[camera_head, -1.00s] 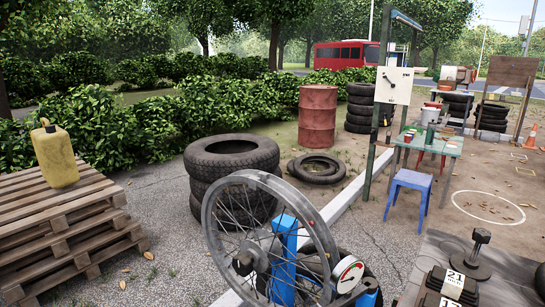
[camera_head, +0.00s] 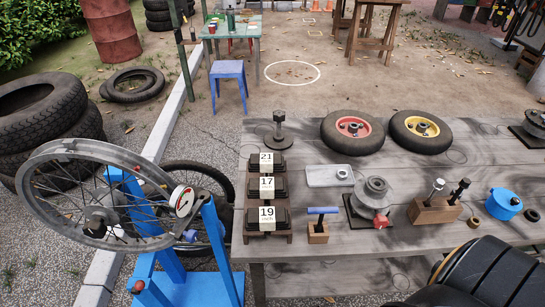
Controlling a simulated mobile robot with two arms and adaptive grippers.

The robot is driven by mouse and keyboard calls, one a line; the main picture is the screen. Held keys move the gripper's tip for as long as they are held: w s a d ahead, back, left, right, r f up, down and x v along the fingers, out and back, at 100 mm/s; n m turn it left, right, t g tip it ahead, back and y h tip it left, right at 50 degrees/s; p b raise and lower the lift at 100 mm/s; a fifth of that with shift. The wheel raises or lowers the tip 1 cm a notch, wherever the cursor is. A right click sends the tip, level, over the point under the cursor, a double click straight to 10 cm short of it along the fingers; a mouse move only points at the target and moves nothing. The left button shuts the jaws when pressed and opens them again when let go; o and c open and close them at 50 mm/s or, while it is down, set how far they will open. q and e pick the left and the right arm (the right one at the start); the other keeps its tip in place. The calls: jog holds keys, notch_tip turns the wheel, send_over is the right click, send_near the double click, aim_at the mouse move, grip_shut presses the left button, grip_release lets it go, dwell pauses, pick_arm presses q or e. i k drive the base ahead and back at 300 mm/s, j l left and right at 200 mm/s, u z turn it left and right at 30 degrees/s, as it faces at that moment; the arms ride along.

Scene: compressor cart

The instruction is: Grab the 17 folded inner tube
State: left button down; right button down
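The 17 folded inner tube (camera_head: 281,185) is a dark bundle with a white label reading 17. It lies in the middle of a small wooden rack (camera_head: 264,239) on the left end of the grey wooden table. The folded tube labelled 21 (camera_head: 283,164) lies behind it, and the one labelled 19 (camera_head: 284,215) lies in front. Neither of my grippers shows in the head view.
A blue wheel stand (camera_head: 185,280) with a spoked wheel stands left of the table.

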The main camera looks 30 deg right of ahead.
aim_at(267, 188)
jog(key=z, duration=0.9)
